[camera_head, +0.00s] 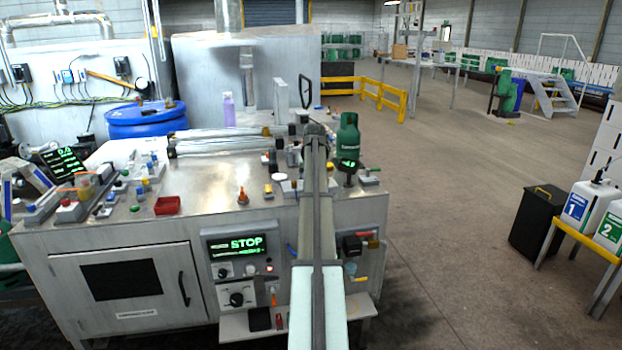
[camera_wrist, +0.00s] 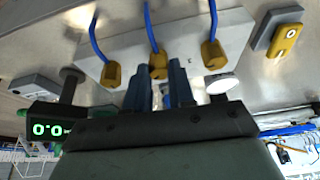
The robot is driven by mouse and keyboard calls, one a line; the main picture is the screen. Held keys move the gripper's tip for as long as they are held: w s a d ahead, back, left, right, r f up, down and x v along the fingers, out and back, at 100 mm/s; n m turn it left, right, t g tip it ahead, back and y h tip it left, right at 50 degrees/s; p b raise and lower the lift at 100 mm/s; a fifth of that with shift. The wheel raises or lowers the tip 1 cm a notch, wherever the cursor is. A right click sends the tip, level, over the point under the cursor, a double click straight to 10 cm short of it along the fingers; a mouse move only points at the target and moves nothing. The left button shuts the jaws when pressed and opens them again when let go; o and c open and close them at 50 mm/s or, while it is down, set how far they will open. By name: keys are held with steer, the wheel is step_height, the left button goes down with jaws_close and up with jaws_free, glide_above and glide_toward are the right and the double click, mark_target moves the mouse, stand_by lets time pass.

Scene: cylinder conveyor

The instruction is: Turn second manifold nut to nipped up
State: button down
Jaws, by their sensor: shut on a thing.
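The manifold is a pale block (camera_wrist: 203,50) across the top of the wrist view. It carries three brass-yellow nuts, each with a blue hose: the left nut (camera_wrist: 111,74), the second, middle nut (camera_wrist: 158,58) and the right nut (camera_wrist: 213,54). My gripper (camera_wrist: 158,77) has its two dark fingers on either side of the middle nut and is shut on it. The fingers hide the nut's lower part. In the head view my arm covers most of this spot, so the nuts cannot be made out there.
A small green-digit display (camera_wrist: 45,131) stands left of the gripper, and a white round disc (camera_wrist: 222,84) lies close on the right. A yellow part on a grey plate (camera_wrist: 284,40) is farther right. A green gas cylinder (camera_head: 348,138) stands beside my arm on the bench.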

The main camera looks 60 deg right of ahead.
steer(key=m+g, duration=0.1)
steer(key=m, duration=0.2)
steer(key=m+g+h, duration=0.1)
steer(key=m, duration=0.2)
steer(key=shift+w+m, duration=0.2)
steer(key=shift+m, duration=0.2)
steer(key=shift+g, duration=0.3)
steer(key=c, duration=1)
jaws_free()
steer(key=shift+a, duration=0.1)
steer(key=shift+o, duration=0.2)
steer(key=shift+r, duration=0.1)
steer(key=v, duration=1.3)
steer(key=shift+a+r, duration=0.15)
steer(key=shift+r, duration=0.15)
steer(key=shift+s, duration=0.1)
